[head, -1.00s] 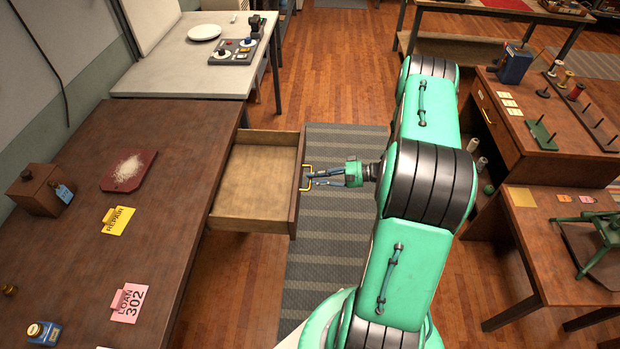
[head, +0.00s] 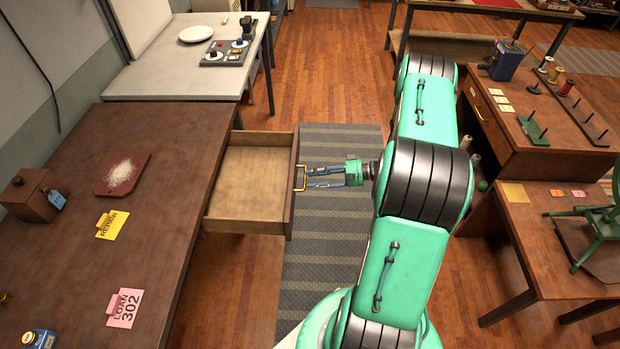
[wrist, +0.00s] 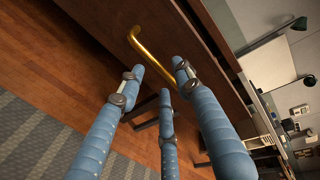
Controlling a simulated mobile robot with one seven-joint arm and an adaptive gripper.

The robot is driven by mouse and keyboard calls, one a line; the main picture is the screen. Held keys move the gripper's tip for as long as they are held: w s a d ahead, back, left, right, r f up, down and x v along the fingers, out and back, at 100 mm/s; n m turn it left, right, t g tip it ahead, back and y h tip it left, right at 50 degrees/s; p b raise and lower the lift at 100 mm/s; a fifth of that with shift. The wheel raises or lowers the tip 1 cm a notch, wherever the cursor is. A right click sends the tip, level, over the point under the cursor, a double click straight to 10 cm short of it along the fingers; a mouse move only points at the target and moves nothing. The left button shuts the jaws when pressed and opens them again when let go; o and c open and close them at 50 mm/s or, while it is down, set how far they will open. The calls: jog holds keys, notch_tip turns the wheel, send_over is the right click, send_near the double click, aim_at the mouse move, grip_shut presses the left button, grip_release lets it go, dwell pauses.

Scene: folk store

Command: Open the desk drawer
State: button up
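The desk drawer (head: 250,185) stands pulled far out from the dark wooden desk (head: 165,170), and its bare inside shows empty. Its brass handle (head: 301,177) is on the front panel, facing my arm. My gripper (head: 308,178) is open in front of the handle, with its blue fingers spread and pointing at it. In the wrist view, the handle (wrist: 145,50) crosses just beyond the fingertips (wrist: 160,75). The fingers are not closed on it; whether any fingertip touches it I cannot tell.
The desk top holds a red board with white powder (head: 122,173), a wooden box (head: 32,195) and yellow and pink tags. A striped rug (head: 330,245) covers the floor below. A workbench with spools (head: 540,120) stands to the right of my arm.

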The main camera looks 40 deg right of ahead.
jog(key=v, duration=0.9)
jog(key=shift+s+d, duration=0.3)
jog(key=w+a+r+n+g+h, duration=0.25)
jog(key=a+r+g, duration=0.25)
jog(key=a+r, duration=0.75)
jog(key=w+a+r+n+g+h, duration=0.1)
jog(key=a+r+n+g, duration=0.25)
jog(key=a+r, duration=0.85)
jog(key=s+a+r+n+t+h, duration=0.3)
jog(key=s+a+r+h, duration=0.4)
jog(key=s+a+r, duration=0.9)
jog(key=v, duration=0.3)
jog(key=shift+s+r, duration=0.2)
jog(key=shift+s, duration=0.25)
